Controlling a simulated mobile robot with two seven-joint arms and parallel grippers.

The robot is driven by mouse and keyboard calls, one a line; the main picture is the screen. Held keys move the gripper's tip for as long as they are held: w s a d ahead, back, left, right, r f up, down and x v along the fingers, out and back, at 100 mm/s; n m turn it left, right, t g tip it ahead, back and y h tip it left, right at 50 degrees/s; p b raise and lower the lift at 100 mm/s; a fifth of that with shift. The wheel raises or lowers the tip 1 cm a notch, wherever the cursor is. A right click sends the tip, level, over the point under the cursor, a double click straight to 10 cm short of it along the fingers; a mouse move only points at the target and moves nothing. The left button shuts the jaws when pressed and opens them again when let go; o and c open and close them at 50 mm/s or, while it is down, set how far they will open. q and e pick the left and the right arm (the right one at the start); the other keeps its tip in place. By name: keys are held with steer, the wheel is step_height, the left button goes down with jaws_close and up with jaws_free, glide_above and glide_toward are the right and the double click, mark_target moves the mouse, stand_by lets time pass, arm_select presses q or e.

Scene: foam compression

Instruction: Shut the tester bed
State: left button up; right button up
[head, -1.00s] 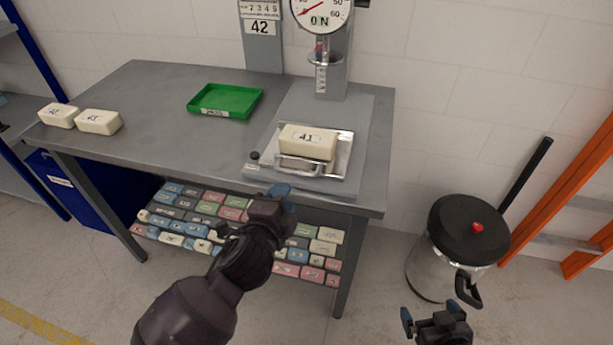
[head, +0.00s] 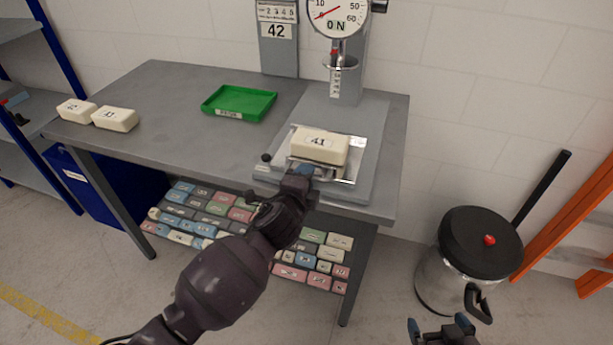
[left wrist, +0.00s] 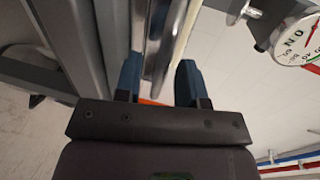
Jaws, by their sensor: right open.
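The tester bed (head: 350,160) is a shiny metal plate on the grey tester base, with a front handle partly hidden by my left gripper. A cream foam block marked 41 (head: 320,147) lies on it, in front of the press column, not under the plunger (head: 340,62). My left gripper (head: 303,170) is at the bed's front edge. In the left wrist view its blue fingers (left wrist: 158,80) are apart, with shiny metal of the bed beyond and between them; contact is unclear. My right gripper (head: 439,328) is open and empty, low at the right, away from the table.
The dial (head: 338,14) reads 0 N beside a sign with 42. A green tray (head: 239,103) and two cream blocks (head: 115,118) are on the table. Coloured blocks fill the lower shelf. A lidded metal bin (head: 468,262) stands at the right.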

arm_select(q)
steer(key=shift+w+d+f, duration=0.15)
steer(key=shift+w+d, duration=0.05)
steer(key=shift+w, duration=0.35)
jaws_close()
